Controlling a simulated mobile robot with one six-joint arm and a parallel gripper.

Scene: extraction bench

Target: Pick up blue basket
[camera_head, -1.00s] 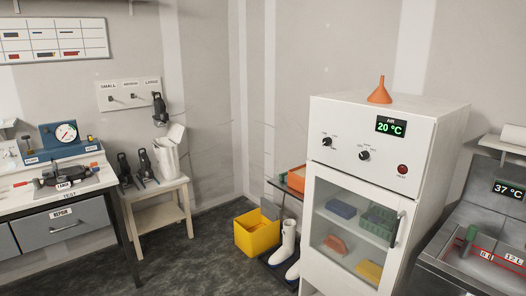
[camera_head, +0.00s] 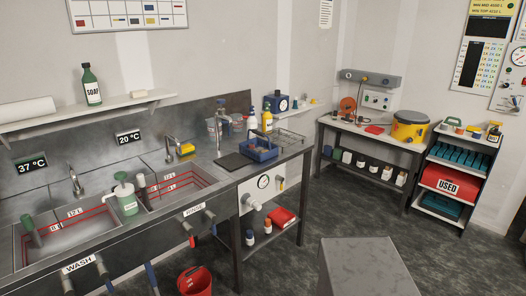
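A blue basket (camera_head: 259,153) sits on the dark counter to the right of the sinks, below and in front of a wire rack. It looks like a small open tray, and something brownish seems to lie inside it, too small to make out. My gripper is not in view.
A grey block-like surface (camera_head: 369,268) stands in the foreground right of centre. A red bucket (camera_head: 195,282) is on the floor below the sinks. A yellow pot (camera_head: 409,127) stands on the back table, beside a shelf unit (camera_head: 437,203). The dark floor between is open.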

